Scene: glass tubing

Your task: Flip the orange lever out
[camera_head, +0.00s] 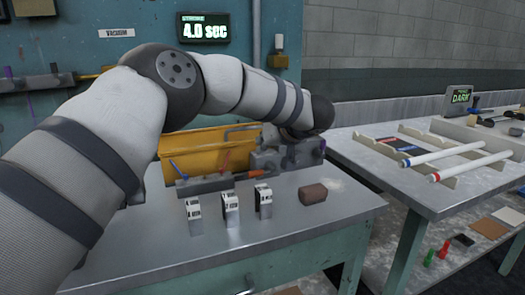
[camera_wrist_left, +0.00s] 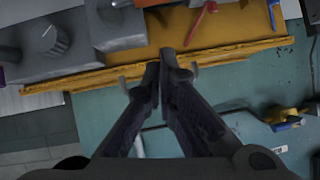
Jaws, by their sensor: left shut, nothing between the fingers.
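The orange lever (camera_head: 248,174) lies low and nearly level at the right end of a grey rail (camera_head: 205,184) on the bench. A bit of orange-red at the top edge of the left wrist view (camera_wrist_left: 150,2) may be the same lever. My left arm reaches over the bench from the left, its wrist above the grey machine. My left gripper (camera_wrist_left: 164,62) is shut and empty. Its fingertips show over the edge of the yellow tray (camera_wrist_left: 120,72), apart from the orange lever. In the head view the fingers are mostly hidden or hard to make out.
A blue lever (camera_head: 178,169) and a red lever (camera_head: 225,160) stand on the same rail. A grey machine (camera_head: 285,155) stands right of it. Several small labelled blocks (camera_head: 231,208) and a brown block (camera_head: 313,194) stand in front. A second table (camera_head: 400,190) is at the right.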

